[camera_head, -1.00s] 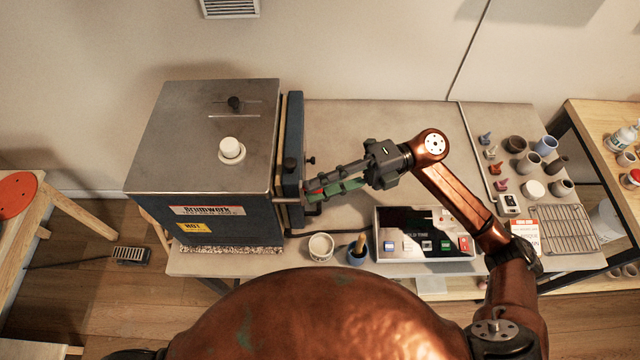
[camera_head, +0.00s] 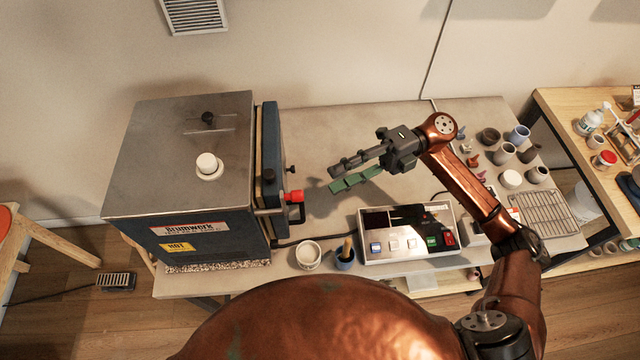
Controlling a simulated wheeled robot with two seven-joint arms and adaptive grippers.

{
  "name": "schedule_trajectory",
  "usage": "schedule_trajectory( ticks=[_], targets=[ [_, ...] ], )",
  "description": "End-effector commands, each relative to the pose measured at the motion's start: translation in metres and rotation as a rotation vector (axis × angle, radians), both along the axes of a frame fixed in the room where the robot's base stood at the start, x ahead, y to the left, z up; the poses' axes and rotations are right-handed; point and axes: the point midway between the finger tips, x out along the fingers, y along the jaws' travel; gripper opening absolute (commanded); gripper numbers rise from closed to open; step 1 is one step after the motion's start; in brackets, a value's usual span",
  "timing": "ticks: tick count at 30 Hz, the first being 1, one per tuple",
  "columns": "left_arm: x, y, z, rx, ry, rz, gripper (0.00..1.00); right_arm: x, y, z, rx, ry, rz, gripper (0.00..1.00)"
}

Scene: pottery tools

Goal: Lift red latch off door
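The red latch (camera_head: 294,196) shows at the front edge of the kiln door (camera_head: 270,160), sticking out to the right with a dark part hanging below it. The blue kiln (camera_head: 205,232) stands at the left end of the table. My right gripper (camera_head: 333,178) is to the right of the latch, clear of it, with its two fingers apart and nothing between them. The door lies flat against the kiln body as far as I can see. My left gripper is not in view.
A control box (camera_head: 408,233) with coloured buttons sits below my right gripper. A white cup (camera_head: 308,255) and a blue cup with a brush (camera_head: 345,256) stand near the table's front edge. Small pots and a wire rack (camera_head: 543,214) are at the right. The table behind my gripper is clear.

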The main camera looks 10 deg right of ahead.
Motion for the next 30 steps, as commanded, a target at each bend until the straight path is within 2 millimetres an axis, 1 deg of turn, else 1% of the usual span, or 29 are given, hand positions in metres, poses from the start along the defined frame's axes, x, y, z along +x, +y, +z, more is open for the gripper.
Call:
schedule_trajectory(
  ticks=[1,3,7,24,26,30],
  targets=[
    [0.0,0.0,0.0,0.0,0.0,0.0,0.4,0.003,-0.007,0.0,-0.001,0.001,-0.001,0.34],
    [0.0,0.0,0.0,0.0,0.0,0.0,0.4,0.006,-0.014,0.0,-0.001,0.0,-0.002,0.34],
    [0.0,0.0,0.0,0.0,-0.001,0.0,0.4,0.007,-0.021,0.0,-0.001,0.0,0.001,0.34],
    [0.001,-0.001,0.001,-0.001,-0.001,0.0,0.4,0.008,-0.022,0.002,0.0,-0.001,0.001,0.34],
    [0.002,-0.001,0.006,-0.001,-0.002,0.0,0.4,0.007,-0.022,0.007,0.0,-0.002,0.001,0.34],
    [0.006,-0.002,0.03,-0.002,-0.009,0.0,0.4,0.005,-0.022,0.034,0.0,-0.009,0.0,0.34]
  ],
)
